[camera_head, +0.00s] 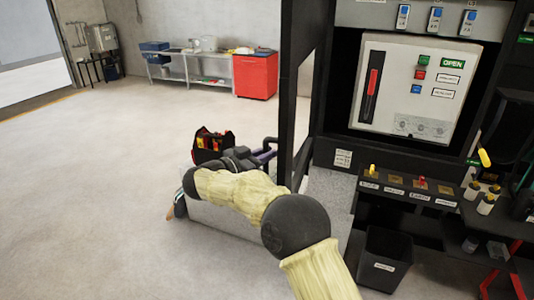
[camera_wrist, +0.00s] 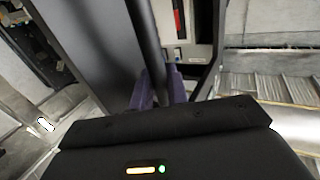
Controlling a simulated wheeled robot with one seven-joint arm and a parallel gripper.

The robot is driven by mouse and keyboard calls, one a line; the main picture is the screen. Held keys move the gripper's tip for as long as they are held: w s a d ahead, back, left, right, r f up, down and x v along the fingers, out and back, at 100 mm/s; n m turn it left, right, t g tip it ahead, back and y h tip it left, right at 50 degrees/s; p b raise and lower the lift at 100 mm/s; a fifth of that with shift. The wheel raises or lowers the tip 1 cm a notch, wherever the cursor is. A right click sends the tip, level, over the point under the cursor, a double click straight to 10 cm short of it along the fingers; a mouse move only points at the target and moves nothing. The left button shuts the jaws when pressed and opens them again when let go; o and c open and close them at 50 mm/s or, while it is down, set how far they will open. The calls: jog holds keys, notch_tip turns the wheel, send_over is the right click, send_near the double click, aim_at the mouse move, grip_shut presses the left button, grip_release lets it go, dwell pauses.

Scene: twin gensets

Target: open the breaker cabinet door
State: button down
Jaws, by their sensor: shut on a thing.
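The breaker cabinet (camera_head: 345,145) stands at the right in the head view, with its white breaker panel (camera_head: 415,85) exposed. Its dark door (camera_head: 300,45) seems to stand swung outward, seen nearly edge-on at the cabinet's left. My gripper (camera_head: 268,152) is at the door's lower left, partly hidden by my arm. In the wrist view, the purple fingers of my gripper (camera_wrist: 160,88) are closed around a dark upright bar (camera_wrist: 148,40), which looks like the door handle. The exact contact is hard to see.
A black and red tool bag (camera_head: 211,145) sits on the floor beyond my arm. A black bin (camera_head: 384,260) stands below the switch shelf (camera_head: 410,188). A red cabinet (camera_head: 255,76) and a metal bench (camera_head: 190,65) are at the back wall. The floor at left is clear.

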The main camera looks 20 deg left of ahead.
jog(key=shift+d+r, duration=0.1)
jog(key=shift+r, duration=0.05)
jog(key=c, duration=1.4)
grip_release()
jog(key=shift+w, duration=0.1)
jog(key=shift+c, duration=0.2)
jog(key=b+v, duration=0.6)
jog(key=v, duration=1.1)
jog(key=shift+s, duration=0.25)
